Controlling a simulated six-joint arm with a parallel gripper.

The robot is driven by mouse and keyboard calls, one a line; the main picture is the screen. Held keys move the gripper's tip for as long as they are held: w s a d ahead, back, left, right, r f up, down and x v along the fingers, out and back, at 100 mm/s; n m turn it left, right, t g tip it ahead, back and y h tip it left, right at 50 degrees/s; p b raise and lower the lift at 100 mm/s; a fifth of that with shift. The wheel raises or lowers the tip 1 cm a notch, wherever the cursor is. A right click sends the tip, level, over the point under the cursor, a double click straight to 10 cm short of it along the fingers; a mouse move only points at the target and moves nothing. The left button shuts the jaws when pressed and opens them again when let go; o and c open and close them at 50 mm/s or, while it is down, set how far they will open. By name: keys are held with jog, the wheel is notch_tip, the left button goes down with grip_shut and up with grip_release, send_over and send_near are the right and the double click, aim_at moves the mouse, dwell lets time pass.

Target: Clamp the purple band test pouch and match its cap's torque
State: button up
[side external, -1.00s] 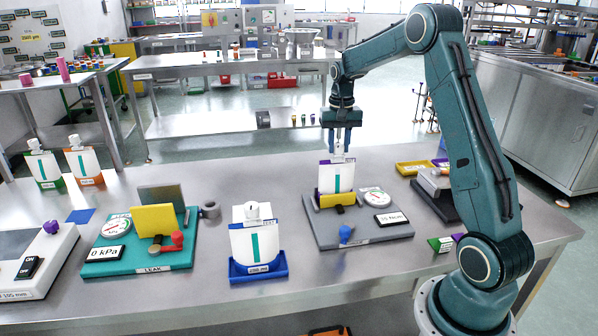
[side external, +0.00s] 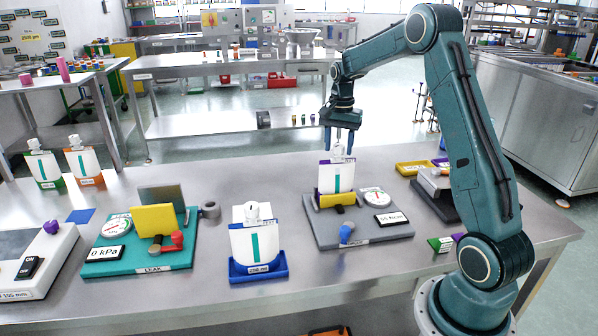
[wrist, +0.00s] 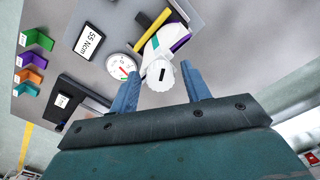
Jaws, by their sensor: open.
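The purple band pouch (side external: 336,178) is white with a teal stripe. It stands upright on the grey torque station (side external: 318,234), behind a yellow clamp plate (side external: 338,201). Its white ribbed cap (wrist: 161,77) has a dark mark on top. My gripper (side external: 341,152) is open and points down over the cap. In the wrist view the cap sits between the tips of my gripper (wrist: 158,75), with gaps on both sides. A round dial (side external: 374,198) and a display (side external: 393,218), which seems to read 55 Ncm, are on the station. A blue handle (side external: 347,234) is at its front.
A teal leak station (side external: 140,262) and a pouch in a blue tray (side external: 259,272) stand to the left. Two more pouches (side external: 43,166) (side external: 84,163) are at the far left. A yellow tray (side external: 413,167) and dark device (side external: 437,190) stand right.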

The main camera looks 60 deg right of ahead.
aim_at(338, 146)
jog(key=shift+r, duration=0.15)
jog(key=shift+r, duration=2.85)
jog(key=shift+a, duration=0.1)
jog(key=shift+a+r, duration=0.2)
jog(key=shift+r, duration=0.05)
jog(key=s+a+r+n+t, duration=0.1)
jog(key=s+a+r+n, duration=0.35)
jog(key=a, duration=0.45)
jog(key=s+a+r+n+t, duration=0.25)
jog(key=s+a+r, duration=0.25)
jog(key=a, duration=0.4)
jog(key=s+a+f+n+t, duration=0.2)
jog(key=s+a+n, duration=0.6)
jog(key=s, duration=0.6)
jog(key=shift+s+a+f+n, duration=0.2)
jog(key=shift+a+f+n, duration=0.1)
jog(key=shift+a+f, duration=0.75)
